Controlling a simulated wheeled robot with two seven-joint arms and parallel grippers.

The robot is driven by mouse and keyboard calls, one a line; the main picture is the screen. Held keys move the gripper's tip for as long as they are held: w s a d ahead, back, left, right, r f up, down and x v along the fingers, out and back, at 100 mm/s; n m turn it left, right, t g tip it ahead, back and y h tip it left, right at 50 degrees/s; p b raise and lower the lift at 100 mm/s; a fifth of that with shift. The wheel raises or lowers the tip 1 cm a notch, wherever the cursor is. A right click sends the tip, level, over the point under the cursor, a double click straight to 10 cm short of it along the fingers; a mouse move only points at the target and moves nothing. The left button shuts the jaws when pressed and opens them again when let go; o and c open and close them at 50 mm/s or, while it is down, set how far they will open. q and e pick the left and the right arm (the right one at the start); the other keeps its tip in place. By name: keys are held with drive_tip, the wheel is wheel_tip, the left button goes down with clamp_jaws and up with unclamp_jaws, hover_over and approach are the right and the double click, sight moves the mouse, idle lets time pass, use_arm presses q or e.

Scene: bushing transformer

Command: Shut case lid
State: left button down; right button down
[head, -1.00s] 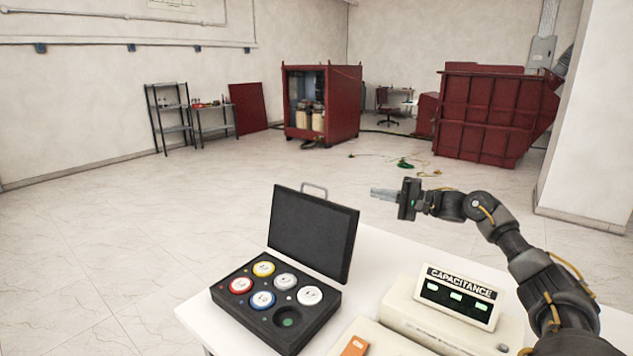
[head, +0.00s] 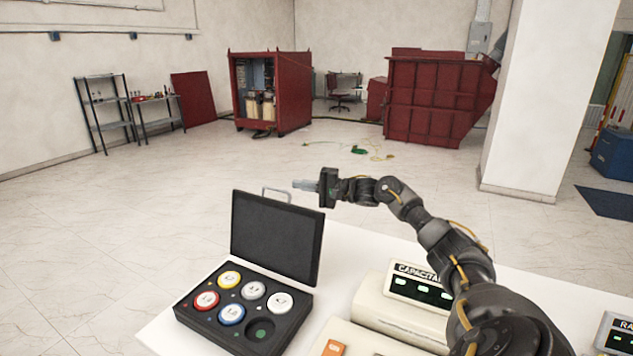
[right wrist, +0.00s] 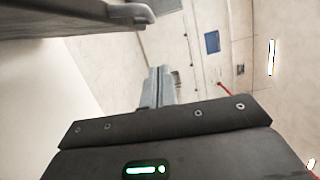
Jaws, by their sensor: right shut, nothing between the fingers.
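The black case (head: 185,312) lies open on the white table. Its lid (head: 275,238) stands up at the back, with a grey handle (head: 276,190) on its top edge. My right gripper (head: 298,185) is shut and empty. In the head view its fingertips are just above the lid's top right corner, near the handle; whether they touch it I cannot tell. In the right wrist view the shut fingers (right wrist: 158,78) point away over the floor, and a dark grey part, likely the lid (right wrist: 60,20), shows at upper left. My left gripper is out of view.
The case holds several coloured round discs and one empty slot (head: 261,329). The capacitance meter (head: 420,286) stands right of the case, under my right arm. An orange item (head: 333,348) is at the front. Open floor lies behind the table.

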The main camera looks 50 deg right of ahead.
drive_tip(key=a+p, duration=0.1)
drive_tip(key=a, duration=0.1)
drive_tip(key=a+p, duration=0.2)
drive_tip(key=a, duration=0.1)
drive_tip(key=shift+w+r, duration=0.15)
drive_tip(key=shift+w, duration=0.05)
idle(0.4)
